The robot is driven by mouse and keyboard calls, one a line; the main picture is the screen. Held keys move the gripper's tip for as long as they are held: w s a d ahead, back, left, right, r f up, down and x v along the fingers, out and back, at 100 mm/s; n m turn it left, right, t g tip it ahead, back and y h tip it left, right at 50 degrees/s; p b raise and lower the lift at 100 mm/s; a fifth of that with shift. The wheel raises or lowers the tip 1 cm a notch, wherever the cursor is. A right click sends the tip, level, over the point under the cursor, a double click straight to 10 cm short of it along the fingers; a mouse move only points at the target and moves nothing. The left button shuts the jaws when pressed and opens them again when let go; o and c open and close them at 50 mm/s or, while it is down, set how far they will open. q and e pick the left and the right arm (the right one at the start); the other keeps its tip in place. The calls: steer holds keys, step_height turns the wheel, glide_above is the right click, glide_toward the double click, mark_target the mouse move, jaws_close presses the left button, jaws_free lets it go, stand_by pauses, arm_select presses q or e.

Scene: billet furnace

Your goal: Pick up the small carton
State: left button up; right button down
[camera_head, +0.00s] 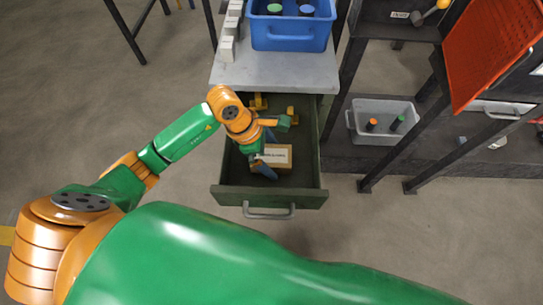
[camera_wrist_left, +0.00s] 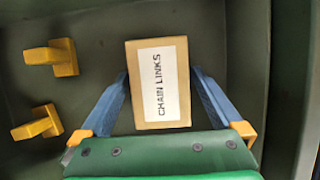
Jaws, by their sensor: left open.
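The small carton (camera_head: 279,155) is a brown box with a white label, lying in the open green drawer (camera_head: 312,165). In the left wrist view the carton (camera_wrist_left: 158,84) shows its label, which reads CHAIN LINKS. My left gripper (camera_head: 267,153) reaches down into the drawer at the carton. In the left wrist view its two blue fingers (camera_wrist_left: 160,76) stand open, one on each side of the carton, with small gaps. The gripper and its wrist hide part of the carton in the head view. My right gripper is not in view.
Yellow pieces (camera_head: 259,102) lie in the drawer behind the carton; two show in the left wrist view (camera_wrist_left: 58,57). The drawer walls surround the gripper closely. Above is a grey top with a blue bin (camera_head: 290,36). A grey bin (camera_head: 361,133) stands on the right shelf.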

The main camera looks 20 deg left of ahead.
arm_select(q)
steer(key=shift+f+b, duration=0.2)
steer(key=shift+b, duration=0.1)
steer(key=shift+r, duration=0.1)
jaws_close()
